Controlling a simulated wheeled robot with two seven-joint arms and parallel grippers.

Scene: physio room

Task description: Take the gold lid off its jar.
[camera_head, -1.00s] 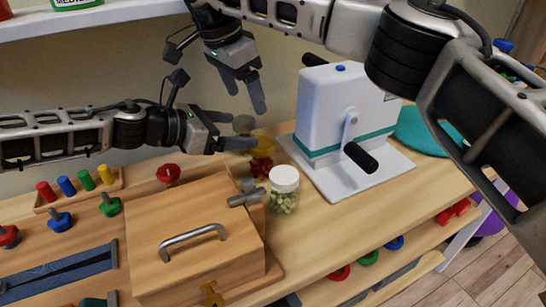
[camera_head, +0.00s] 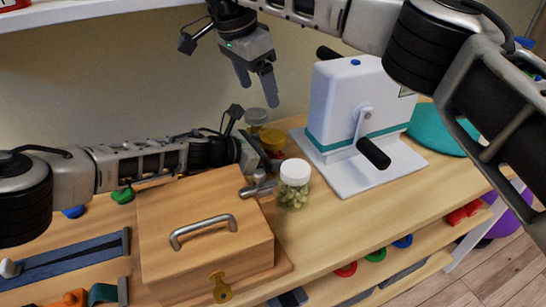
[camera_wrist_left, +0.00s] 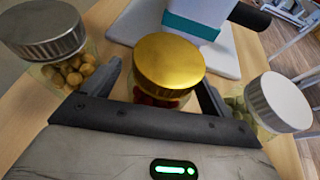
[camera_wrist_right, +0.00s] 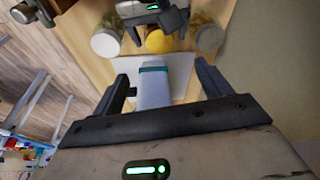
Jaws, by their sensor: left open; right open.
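The jar with the gold lid (camera_head: 273,137) stands on the bench between two other jars. In the left wrist view the gold lid (camera_wrist_left: 170,60) is on its jar, with dark red contents (camera_wrist_left: 155,99) below it. My left gripper (camera_head: 256,152) is open, its fingers low on either side of this jar; I cannot tell whether they touch it. In the head view that gripper partly hides the jar. My right gripper (camera_head: 257,88) is open and empty, raised above and behind the jars. The gold lid also shows in the right wrist view (camera_wrist_right: 158,41).
A white-lidded jar (camera_head: 295,173) and a grey-lidded jar (camera_head: 256,116) stand close on either side. A wooden box (camera_head: 200,245) with a metal handle is in front. A white device with a black crank (camera_head: 345,105) stands to the right. A shelf (camera_head: 100,15) hangs above.

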